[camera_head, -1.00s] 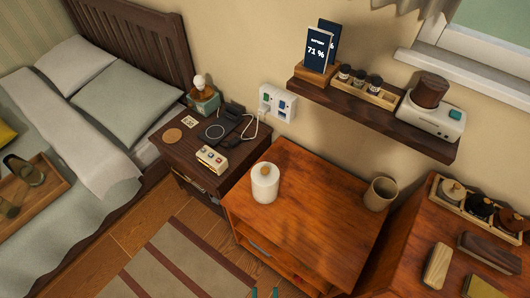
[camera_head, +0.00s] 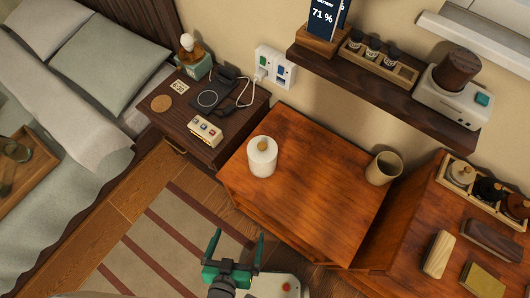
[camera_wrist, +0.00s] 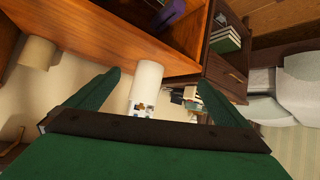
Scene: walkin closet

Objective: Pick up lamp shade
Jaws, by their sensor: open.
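A tan, open-topped hollow cylinder (camera_head: 383,168), which looks like the lamp shade, stands near the right back corner of an orange-brown wooden cabinet (camera_head: 318,185). It also shows at the left of the wrist view (camera_wrist: 38,53), outside my fingers. A white lidded canister (camera_head: 262,158) stands on the same cabinet, to the left. In the wrist view the white canister (camera_wrist: 148,80) appears between my finger outlines, beyond them and not held. My green gripper (camera_head: 236,246) is open and empty, in front of the cabinet's front edge.
A nightstand with a bare-bulb lamp (camera_head: 188,50), charger and cables stands at left. A wall shelf (camera_head: 385,95) overhangs behind the cabinet. A cabinet at right carries brushes and a tray of jars (camera_head: 480,195). The cabinet top between canister and cylinder is clear.

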